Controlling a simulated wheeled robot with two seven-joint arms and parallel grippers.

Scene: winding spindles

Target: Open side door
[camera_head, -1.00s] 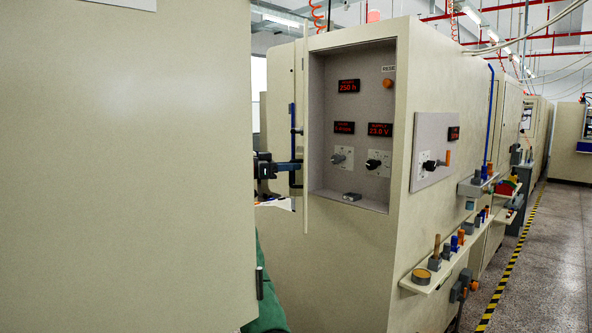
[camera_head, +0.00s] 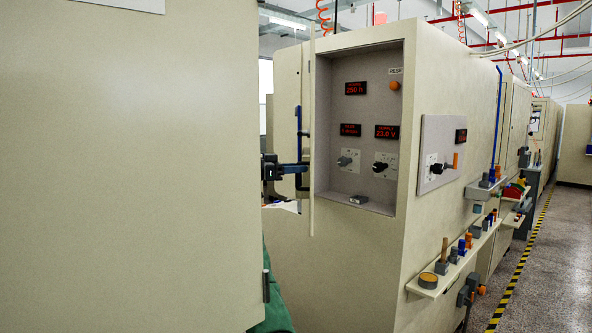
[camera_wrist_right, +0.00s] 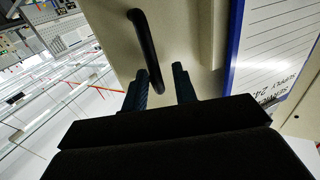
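The side door (camera_head: 312,130) is a thin beige panel seen almost edge-on in the head view. It stands swung out at the left of the machine's recessed control panel (camera_head: 345,105). A black bar handle (camera_wrist_right: 148,50) is on the door in the right wrist view. My right gripper (camera_head: 300,170) is at the door's left face, at the handle. In the wrist view its two fingers (camera_wrist_right: 163,85) are apart, with the handle's lower end between them. A gap shows on the handle's right; contact is unclear. My left gripper is not in view.
A large beige panel (camera_head: 130,180) fills the left foreground and hides most of my right arm. Shelves (camera_head: 440,285) with knobs and tools jut from the machine's right side. A floor aisle (camera_head: 540,250) with a yellow-black stripe runs along the right.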

